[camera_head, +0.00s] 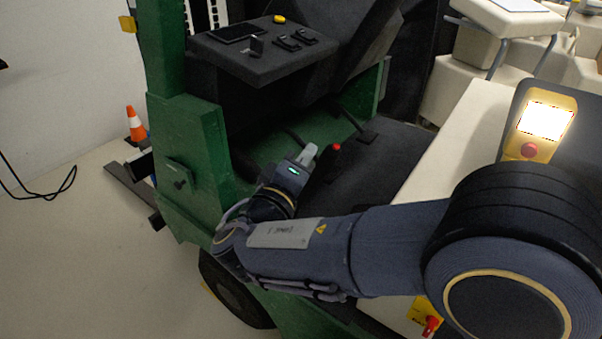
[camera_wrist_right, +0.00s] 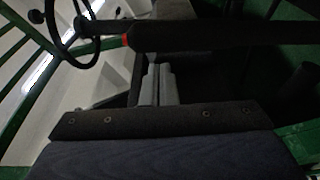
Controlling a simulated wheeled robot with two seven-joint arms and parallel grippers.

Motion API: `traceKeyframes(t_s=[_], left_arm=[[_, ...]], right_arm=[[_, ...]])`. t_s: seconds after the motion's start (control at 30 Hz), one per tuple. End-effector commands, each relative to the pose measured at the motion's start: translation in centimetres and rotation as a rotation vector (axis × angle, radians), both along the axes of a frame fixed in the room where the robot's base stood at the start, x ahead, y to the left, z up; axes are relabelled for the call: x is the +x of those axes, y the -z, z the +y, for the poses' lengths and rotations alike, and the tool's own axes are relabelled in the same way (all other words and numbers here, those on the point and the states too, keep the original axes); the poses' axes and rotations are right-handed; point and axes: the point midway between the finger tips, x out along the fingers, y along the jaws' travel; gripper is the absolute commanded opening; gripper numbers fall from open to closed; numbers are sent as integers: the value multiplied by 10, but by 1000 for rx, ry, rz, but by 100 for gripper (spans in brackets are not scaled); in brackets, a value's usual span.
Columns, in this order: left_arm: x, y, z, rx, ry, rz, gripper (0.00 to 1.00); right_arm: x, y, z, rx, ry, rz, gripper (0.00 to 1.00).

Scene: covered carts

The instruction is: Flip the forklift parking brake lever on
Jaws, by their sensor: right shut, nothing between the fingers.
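The parking brake lever is a dark bar with a red tip (camera_head: 337,147), standing above the floor of the green forklift (camera_head: 187,150). In the right wrist view the dark lever (camera_wrist_right: 220,35) crosses the upper part, with a red band at its left end. My right gripper (camera_head: 310,151) is shut and empty, just left of the red tip. In the right wrist view its closed fingers (camera_wrist_right: 158,72) point toward the lever near the red end. I cannot tell whether they touch it. My left gripper is out of view.
A dark console (camera_head: 265,55) with small levers and a yellow button stands above the footwell. Pedals (camera_head: 366,136) are on the forklift floor. A steering wheel (camera_wrist_right: 72,32) is at upper left in the wrist view. An orange cone (camera_head: 135,124) stands by the wall.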

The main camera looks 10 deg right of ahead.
Motion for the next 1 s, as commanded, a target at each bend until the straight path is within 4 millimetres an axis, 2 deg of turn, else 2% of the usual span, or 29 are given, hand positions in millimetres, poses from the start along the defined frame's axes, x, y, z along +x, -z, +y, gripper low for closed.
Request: traceKeyframes(t_s=[0.03, 0.3, 0.7, 1.0], left_arm=[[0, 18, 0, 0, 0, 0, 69], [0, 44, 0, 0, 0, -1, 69], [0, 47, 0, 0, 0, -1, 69], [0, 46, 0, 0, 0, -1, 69]], right_arm=[[-4, 12, -3, 19, 0, -20, 0], [-20, 19, -17, 78, -1, -89, 0], [-25, 20, -24, 88, 14, -101, 0], [-22, 17, -22, 86, 16, -101, 0]])
